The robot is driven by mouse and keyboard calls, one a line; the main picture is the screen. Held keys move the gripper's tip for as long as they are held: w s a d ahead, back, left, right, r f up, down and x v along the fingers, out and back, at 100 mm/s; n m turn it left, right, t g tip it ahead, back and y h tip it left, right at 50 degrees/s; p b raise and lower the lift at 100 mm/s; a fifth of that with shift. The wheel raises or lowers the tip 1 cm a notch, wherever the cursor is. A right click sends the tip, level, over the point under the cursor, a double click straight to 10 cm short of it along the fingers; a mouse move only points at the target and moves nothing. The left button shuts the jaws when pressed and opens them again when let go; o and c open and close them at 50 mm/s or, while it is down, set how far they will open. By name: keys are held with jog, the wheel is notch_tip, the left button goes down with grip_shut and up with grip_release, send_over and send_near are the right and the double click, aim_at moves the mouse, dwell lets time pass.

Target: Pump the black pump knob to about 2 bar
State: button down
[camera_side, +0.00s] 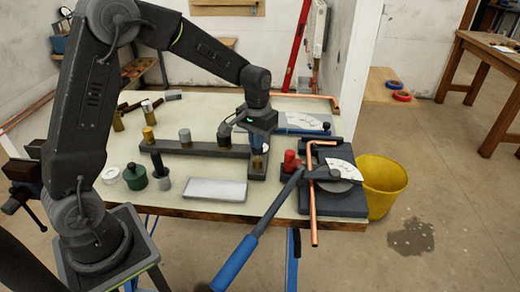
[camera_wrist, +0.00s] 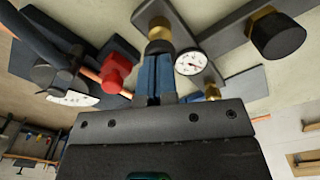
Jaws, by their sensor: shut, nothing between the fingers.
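My gripper (camera_wrist: 158,50) is shut and empty, its blue fingers together. In the side view my gripper (camera_side: 259,147) points down over the right end of a dark bar on the bench. In the wrist view the fingertips are at a dark-topped fitting with a brass collar (camera_wrist: 157,24); they hide part of it, and I cannot tell if they touch. A white round gauge (camera_wrist: 190,62) is right beside the fingers; its reading is too small to tell. A black knob on a brass collar (camera_wrist: 278,37) stands farther right in the wrist view. I cannot tell which fitting is the pump knob.
The dark bar (camera_side: 205,148) carries several brass fittings. A pipe bender with a blue handle (camera_side: 235,262) and copper pipe (camera_side: 313,215) stand to the right, with a red knob (camera_side: 291,160). A grey tray (camera_side: 216,189) lies in front. A yellow bucket (camera_side: 383,187) stands beyond the bench.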

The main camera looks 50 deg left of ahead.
jog(key=shift+f, duration=0.35)
jog(key=shift+r, duration=1.5)
jog(key=s+d+r, duration=0.4)
jog(key=d+r, duration=0.1)
jog(key=d, duration=0.3)
jog(key=shift+s+d, duration=0.15)
jog(key=shift+d, duration=0.1)
jog(key=w+a+r, duration=0.2)
jog(key=w+a, duration=0.2)
jog(key=a, duration=0.5)
jog(key=shift+w+d+f, duration=0.1)
jog(key=shift+f, duration=1.55)
jog(key=shift+w+d+f, duration=0.1)
jog(key=shift+f, duration=1.55)
